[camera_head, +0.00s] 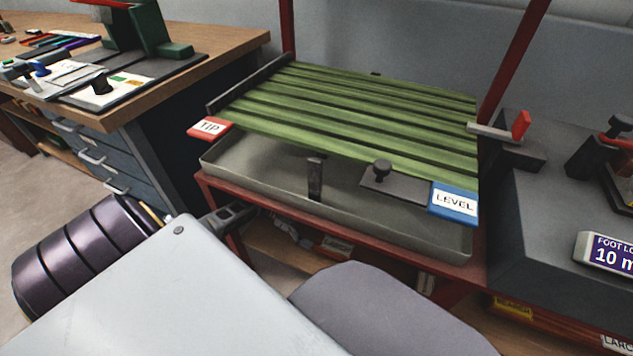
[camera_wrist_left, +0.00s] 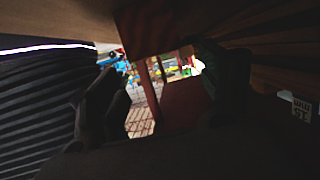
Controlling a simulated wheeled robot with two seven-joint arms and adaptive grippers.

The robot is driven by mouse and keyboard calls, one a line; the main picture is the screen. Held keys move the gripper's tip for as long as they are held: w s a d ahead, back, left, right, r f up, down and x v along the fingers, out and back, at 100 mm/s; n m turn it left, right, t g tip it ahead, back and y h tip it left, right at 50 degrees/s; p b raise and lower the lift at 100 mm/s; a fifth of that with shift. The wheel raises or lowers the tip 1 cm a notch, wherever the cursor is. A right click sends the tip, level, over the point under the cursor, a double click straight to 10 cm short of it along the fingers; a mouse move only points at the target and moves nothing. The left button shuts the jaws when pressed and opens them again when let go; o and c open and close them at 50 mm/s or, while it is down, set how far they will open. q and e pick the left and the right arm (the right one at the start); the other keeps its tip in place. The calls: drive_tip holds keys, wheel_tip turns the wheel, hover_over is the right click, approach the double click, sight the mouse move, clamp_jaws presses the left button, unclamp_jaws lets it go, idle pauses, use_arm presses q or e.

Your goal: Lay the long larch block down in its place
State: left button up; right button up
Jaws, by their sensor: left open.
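I cannot pick out the long larch block for certain in either view. My left gripper (camera_head: 232,215) is partly hidden behind my own arm, low at the front left of the red frame, below the grey tray (camera_head: 270,185). In the left wrist view its dark fingers stand apart, with an open gap (camera_wrist_left: 160,85) and no block seen between them. Wood-brown surfaces lie close above it. My right gripper is not in view.
A green slatted rack (camera_head: 360,115) lies over the grey tray, with a red TIP tag (camera_head: 209,128) and a blue LEVEL tag (camera_head: 454,201). A wooden workbench (camera_head: 220,55) with drawers stands left. A dark grey unit (camera_head: 550,235) stands right.

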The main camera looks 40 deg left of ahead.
sight(335, 239)
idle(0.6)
use_arm(q)
drive_tip(key=w+d+r+t, duration=0.1)
drive_tip(key=d, duration=0.1)
drive_tip(key=w+d+r+t, duration=0.1)
drive_tip(key=d, duration=0.1)
drive_tip(key=w+d+r+t, duration=0.1)
drive_tip(key=d, duration=0.2)
drive_tip(key=shift+w, duration=0.4)
drive_tip(key=w+d+r+n+t+y, duration=0.2)
drive_tip(key=d+r+n+t+y, duration=0.15)
drive_tip(key=d+r+t, duration=0.35)
drive_tip(key=w+d+r+n+t+y, duration=0.2)
drive_tip(key=d+r+n+t, duration=0.2)
drive_tip(key=r, duration=0.5)
drive_tip(key=s+d+f+n+g+y, duration=0.2)
drive_tip(key=s+f+g, duration=0.3)
drive_tip(key=s+f, duration=0.3)
drive_tip(key=s+d+f+n+g+y, duration=0.2)
drive_tip(key=s+f+g, duration=0.4)
drive_tip(key=s, duration=0.6)
wheel_tip(335, 239, down, 2)
drive_tip(key=shift+s+d+n, duration=0.3)
drive_tip(key=shift+d+n, duration=0.55)
drive_tip(key=shift+n, duration=0.2)
drive_tip(key=shift+d, duration=0.1)
